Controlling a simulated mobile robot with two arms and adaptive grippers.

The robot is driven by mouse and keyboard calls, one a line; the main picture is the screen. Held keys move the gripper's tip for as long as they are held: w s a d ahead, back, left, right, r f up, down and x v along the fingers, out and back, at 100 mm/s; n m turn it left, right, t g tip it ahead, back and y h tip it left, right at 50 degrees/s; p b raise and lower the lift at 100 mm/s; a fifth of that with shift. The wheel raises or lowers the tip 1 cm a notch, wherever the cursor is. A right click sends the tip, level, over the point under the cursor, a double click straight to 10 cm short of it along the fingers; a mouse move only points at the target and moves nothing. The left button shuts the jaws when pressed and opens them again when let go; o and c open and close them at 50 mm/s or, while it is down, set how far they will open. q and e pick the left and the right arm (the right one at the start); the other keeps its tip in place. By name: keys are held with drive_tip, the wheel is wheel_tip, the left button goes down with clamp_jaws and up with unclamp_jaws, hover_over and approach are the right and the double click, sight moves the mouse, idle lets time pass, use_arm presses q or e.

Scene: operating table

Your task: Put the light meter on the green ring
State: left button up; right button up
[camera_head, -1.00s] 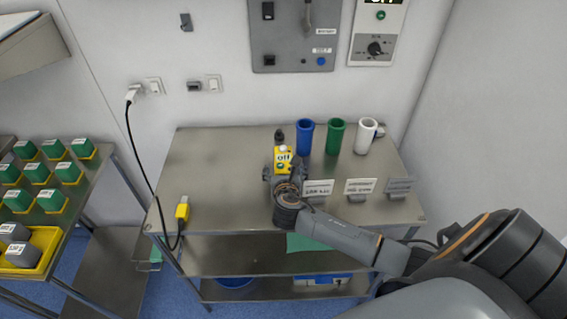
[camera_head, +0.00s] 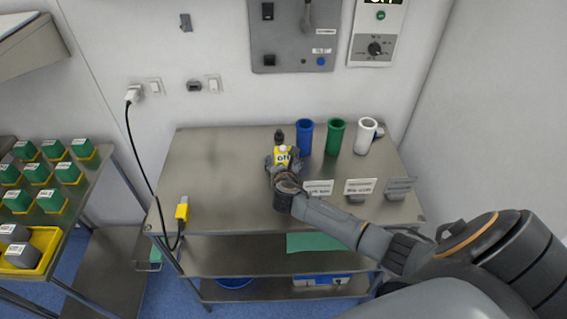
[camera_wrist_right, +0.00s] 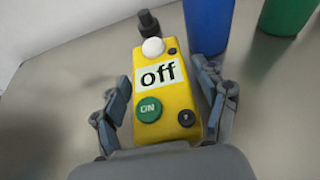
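The light meter looks to be the yellow box (camera_head: 282,151) with an "off" display, standing on the metal table. In the right wrist view the yellow box (camera_wrist_right: 165,100) shows a white dome, a green ON button and a small black knob. My right gripper (camera_head: 282,163) reaches it from the front. In the right wrist view the gripper fingers (camera_wrist_right: 168,112) stand open on either side of the box, with narrow gaps visible. No separate green ring shows clearly; a green tube (camera_head: 335,137) with a round rim stands to the right. My left gripper is out of view.
A blue tube (camera_head: 304,138) stands close to the right of the box, and a white tube (camera_head: 365,136) stands further right. A small black object (camera_head: 279,135) is behind the box. Label stands (camera_head: 359,187) line the front right. The table's left half (camera_head: 210,165) is mostly clear.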

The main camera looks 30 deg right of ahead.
sight(283, 148)
drive_tip(key=c, duration=1.1)
drive_tip(key=shift+o, duration=0.2)
drive_tip(key=shift+r, duration=0.1)
drive_tip(key=shift+r, duration=0.45)
wheel_tip(283, 148, up, 2)
drive_tip(key=shift+r, duration=0.15)
drive_tip(key=s+a+r, duration=0.1)
drive_tip(key=r, duration=0.1)
drive_tip(key=s+a+r, duration=0.2)
drive_tip(key=s+r, duration=0.1)
drive_tip(key=shift+r, duration=0.3)
drive_tip(key=s+a+r+n+t+y, duration=0.1)
drive_tip(key=s+a+r+n+y, duration=0.2)
drive_tip(key=s+a+r, duration=0.2)
drive_tip(key=s+a+r+n+t+y+b, duration=0.1)
drive_tip(key=s+a+r+n+y, duration=0.2)
drive_tip(key=s+a+r, duration=0.3)
drive_tip(key=s+a+y, duration=0.1)
drive_tip(key=a, duration=0.4)
